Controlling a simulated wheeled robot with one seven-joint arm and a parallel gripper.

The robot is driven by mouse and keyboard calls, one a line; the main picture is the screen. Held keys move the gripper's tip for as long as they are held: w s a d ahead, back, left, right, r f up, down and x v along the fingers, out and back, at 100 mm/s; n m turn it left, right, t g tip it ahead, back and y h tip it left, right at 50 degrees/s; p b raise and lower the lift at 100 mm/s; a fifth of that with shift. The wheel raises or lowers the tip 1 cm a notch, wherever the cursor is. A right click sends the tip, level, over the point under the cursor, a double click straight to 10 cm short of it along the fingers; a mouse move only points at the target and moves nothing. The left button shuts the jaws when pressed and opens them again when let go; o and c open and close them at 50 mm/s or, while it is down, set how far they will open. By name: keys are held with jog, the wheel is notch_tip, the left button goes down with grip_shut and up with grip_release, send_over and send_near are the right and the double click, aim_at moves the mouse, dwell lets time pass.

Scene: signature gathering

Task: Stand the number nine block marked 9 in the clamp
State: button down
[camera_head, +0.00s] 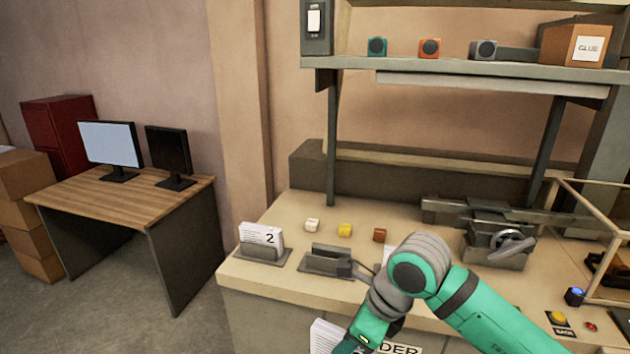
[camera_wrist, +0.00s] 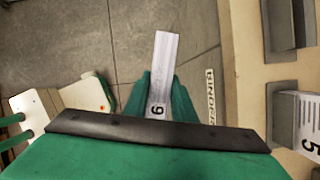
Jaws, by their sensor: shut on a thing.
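The number nine block is a pale, paper-like slab (camera_wrist: 167,65) marked 9 at its near end in the wrist view. My gripper (camera_wrist: 160,92) is shut on it, with green fingers on both sides. In the head view my gripper (camera_head: 372,332) is low, in front of the bench's front edge, and a white slab (camera_head: 325,337) shows beside it. A dark grey clamp (camera_head: 328,262) stands empty on the bench top, up and left of my gripper. Another clamp beside it holds a block marked 2 (camera_head: 265,236).
A block marked 5 (camera_wrist: 307,125) stands at the wrist view's right edge. White, yellow (camera_head: 344,230) and brown (camera_head: 379,235) pieces lie behind the clamps. A metal vise-like device (camera_head: 498,240) stands further right. My arm hides part of the bench.

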jog(key=w+a+f+n+g, duration=0.15)
jog(key=f+n, duration=0.25)
jog(key=f, duration=0.4)
jog(key=w+a+f+n+g, duration=0.1)
jog(key=a+f+n+g, duration=0.2)
jog(key=f, duration=0.5)
jog(key=w+a+f+n, duration=0.2)
jog(key=f+n, duration=0.4)
jog(key=f, duration=0.2)
jog(key=s+f+n+g+h, duration=0.1)
jog(key=f+n, duration=0.4)
jog(key=f, duration=0.5)
jog(key=s+f+n+g+h, duration=0.1)
jog(key=s+f+n, duration=0.3)
jog(key=f, duration=0.7)
jog(key=shift+n+h, duration=0.9)
jog(key=shift+n, duration=0.1)
jog(key=shift+s+f, duration=0.15)
jog(key=shift+d, duration=0.15)
